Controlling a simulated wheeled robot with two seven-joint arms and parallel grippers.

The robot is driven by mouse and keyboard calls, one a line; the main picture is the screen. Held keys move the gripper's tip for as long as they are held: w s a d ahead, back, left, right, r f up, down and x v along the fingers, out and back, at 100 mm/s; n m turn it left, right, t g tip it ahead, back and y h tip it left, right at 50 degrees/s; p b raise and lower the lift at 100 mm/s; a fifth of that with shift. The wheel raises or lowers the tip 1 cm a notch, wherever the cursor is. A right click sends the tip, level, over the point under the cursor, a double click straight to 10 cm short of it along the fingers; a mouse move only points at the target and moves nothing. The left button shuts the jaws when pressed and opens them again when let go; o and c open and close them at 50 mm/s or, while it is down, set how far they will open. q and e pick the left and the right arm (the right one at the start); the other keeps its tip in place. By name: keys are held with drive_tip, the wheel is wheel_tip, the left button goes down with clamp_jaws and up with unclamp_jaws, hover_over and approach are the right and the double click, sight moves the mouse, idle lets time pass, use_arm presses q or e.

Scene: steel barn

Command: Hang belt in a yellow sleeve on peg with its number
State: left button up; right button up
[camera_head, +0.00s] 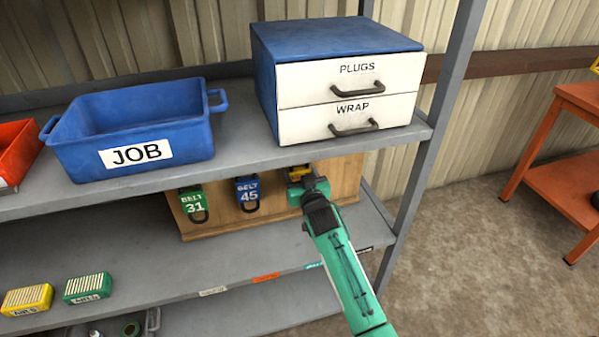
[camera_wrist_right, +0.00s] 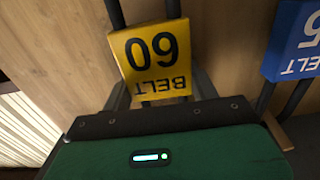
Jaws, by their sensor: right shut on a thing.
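A belt in a yellow sleeve (camera_head: 297,173) is at the right end of a wooden board (camera_head: 347,180) under the upper shelf. In the right wrist view the yellow sleeve (camera_wrist_right: 151,60) reads BELT 60, upside down, with dark belt strands above and below it. My right gripper (camera_head: 303,182) is shut on this belt, close in front of the board. Its fingertips are hidden, and I cannot tell whether the belt is on a peg. Left of it hang a blue-sleeved belt 45 (camera_head: 248,193) and a green-sleeved belt 31 (camera_head: 194,206). My left gripper is not in view.
The upper shelf (camera_head: 230,150) overhangs the board, carrying a blue JOB bin (camera_head: 130,127) and a PLUGS and WRAP drawer unit (camera_head: 345,85). A grey post (camera_head: 430,150) stands right of the board. Yellow (camera_head: 27,299) and green (camera_head: 88,287) boxes sit on the lower shelf.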

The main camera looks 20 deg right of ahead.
drive_tip(key=o, duration=1.1)
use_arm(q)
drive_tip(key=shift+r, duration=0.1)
use_arm(e)
drive_tip(key=shift+s, duration=0.1)
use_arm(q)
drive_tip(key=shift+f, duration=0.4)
use_arm(e)
drive_tip(key=s, duration=1.3)
drive_tip(key=shift+s+d, duration=0.25)
drive_tip(key=shift+s, duration=0.05)
